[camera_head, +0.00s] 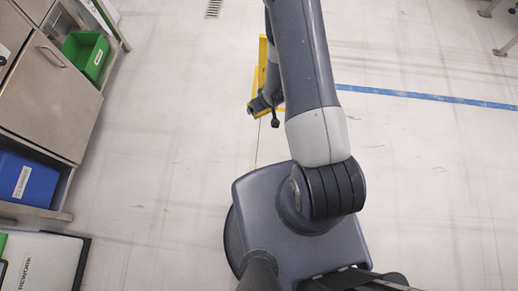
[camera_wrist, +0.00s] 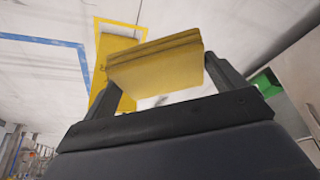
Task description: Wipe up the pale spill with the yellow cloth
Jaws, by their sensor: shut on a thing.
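My gripper (camera_wrist: 155,60) is shut on the folded yellow cloth (camera_wrist: 157,71), which spans between its two fingers in the wrist view. In the head view my gripper (camera_head: 265,103) is small and partly hidden by my arm, held out ahead of my base. I cannot make out the pale spill in either view; the floor is pale too, and my arm and base hide part of it.
A yellow structure or marking (camera_head: 262,65) shows behind my gripper. A blue line (camera_head: 430,97) crosses the pale floor. A cabinet (camera_head: 48,95) with a green bin (camera_head: 86,52) and a blue bin (camera_head: 27,180) stands at left. A white box (camera_head: 42,262) is at lower left.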

